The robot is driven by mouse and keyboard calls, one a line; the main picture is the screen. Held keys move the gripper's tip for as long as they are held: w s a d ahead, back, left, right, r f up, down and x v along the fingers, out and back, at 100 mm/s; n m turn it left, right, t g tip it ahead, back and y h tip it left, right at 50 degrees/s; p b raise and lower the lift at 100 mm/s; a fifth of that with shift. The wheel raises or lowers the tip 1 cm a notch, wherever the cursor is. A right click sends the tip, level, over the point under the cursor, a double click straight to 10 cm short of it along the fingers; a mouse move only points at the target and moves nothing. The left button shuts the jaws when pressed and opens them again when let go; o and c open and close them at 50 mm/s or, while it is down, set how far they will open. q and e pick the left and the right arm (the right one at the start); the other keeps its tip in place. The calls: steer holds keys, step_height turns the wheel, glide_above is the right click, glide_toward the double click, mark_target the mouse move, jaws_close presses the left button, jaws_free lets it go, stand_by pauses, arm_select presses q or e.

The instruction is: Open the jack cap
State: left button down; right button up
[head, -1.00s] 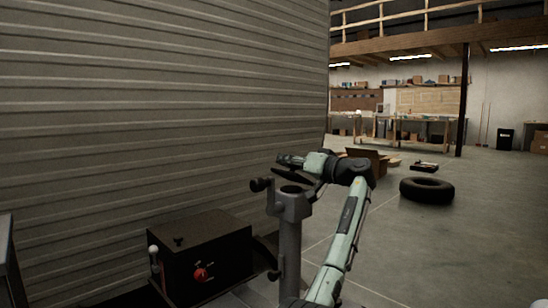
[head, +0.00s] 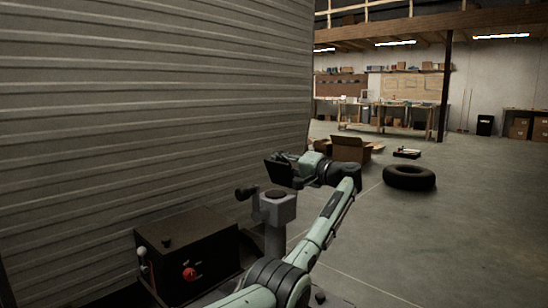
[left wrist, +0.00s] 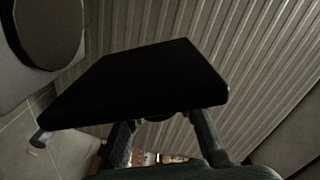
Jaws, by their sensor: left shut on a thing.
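The jack (head: 276,228) is a grey upright post with a dark crank knob on its left side. Its round top (head: 277,194) is dark; I cannot tell whether this is a cap or an opening. The dark round top also shows at upper left in the left wrist view (left wrist: 42,28). My left gripper (head: 287,172) is shut on a flat black slab (left wrist: 140,85), held apart from the post, above and behind its top in the head view. I cannot tell whether this slab is the jack cap. My right gripper is not in view.
A black box (head: 188,256) with a red knob stands left of the jack. The ribbed camper wall (head: 150,110) rises close behind. A tyre (head: 409,177) and an open cardboard box (head: 350,149) lie on the floor beyond. The floor at right is clear.

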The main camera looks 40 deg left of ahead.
arm_select(q)
steer(key=shift+w+d+f+m, duration=0.15)
steer(key=shift+w+m, duration=0.25)
steer(key=shift+m, duration=0.4)
steer(key=shift+w+a+f+m, duration=0.1)
steer(key=shift+w+m, duration=0.3)
steer(key=shift+m, duration=0.4)
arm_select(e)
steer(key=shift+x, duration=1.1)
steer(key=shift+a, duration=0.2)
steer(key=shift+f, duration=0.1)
arm_select(q)
steer(key=c, duration=1.2)
jaws_free()
steer(key=shift+d, duration=0.1)
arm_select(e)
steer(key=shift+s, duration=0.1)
arm_select(q)
steer(key=d, duration=0.8)
steer(key=s+d, duration=0.1)
steer(key=d, duration=0.3)
